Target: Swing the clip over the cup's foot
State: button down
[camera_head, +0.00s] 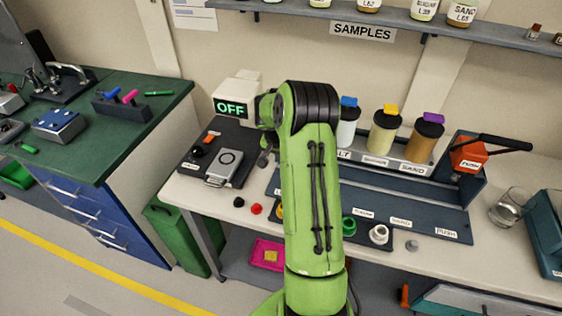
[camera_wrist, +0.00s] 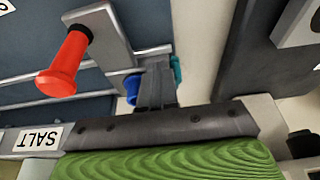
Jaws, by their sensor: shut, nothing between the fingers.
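My gripper (camera_wrist: 155,88) shows in the wrist view with its dark fingers together. A grey flat arm with a red knob (camera_wrist: 65,65), which looks like the clip, lies left of the fingers, apart from them. A blue piece (camera_wrist: 131,88) shows just left of the fingers and a teal piece (camera_wrist: 177,70) just right of them. They may be parts of the cup, but the fingers hide too much to tell. Whether the clip is over the foot is not clear. In the head view my arm hides the gripper and the clip.
Lidded jars (camera_head: 386,133) stand at the back of the bench. A green ring (camera_head: 348,226) and a white cup-like piece (camera_head: 379,234) sit on the dark panel (camera_head: 440,222). A grey device (camera_head: 224,166) stands left, a glass (camera_head: 508,207) and orange press (camera_head: 468,154) right.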

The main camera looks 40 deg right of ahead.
jog(key=shift+w+a, duration=0.25)
jog(key=shift+w, duration=0.2)
